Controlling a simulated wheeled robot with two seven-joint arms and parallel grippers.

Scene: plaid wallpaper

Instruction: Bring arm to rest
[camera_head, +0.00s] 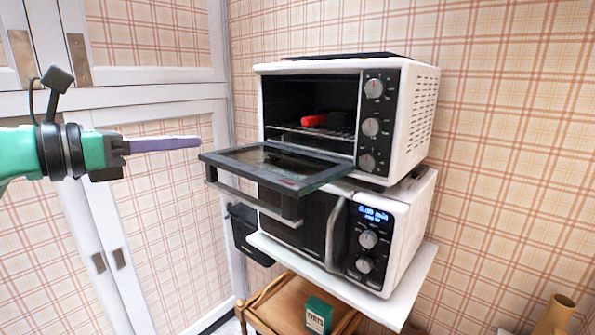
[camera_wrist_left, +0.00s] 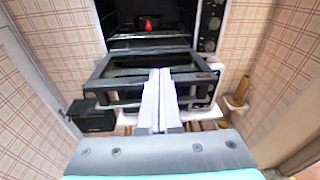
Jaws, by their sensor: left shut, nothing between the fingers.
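My left gripper (camera_head: 200,142) comes in from the left in the head view, to the left of the toaster oven and in front of its open door. Its long fingers are shut together with nothing between them. In the left wrist view the closed fingers (camera_wrist_left: 159,75) point toward the open oven door. My right gripper is in neither view.
The white toaster oven (camera_head: 420,110) has its door (camera_head: 275,165) folded down; a red item (camera_head: 314,120) is inside. It stands on a microwave (camera_head: 405,235) on a white shelf (camera_head: 415,290). A green box (camera_head: 318,314) sits below. White cabinets (camera_head: 165,95) stand left.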

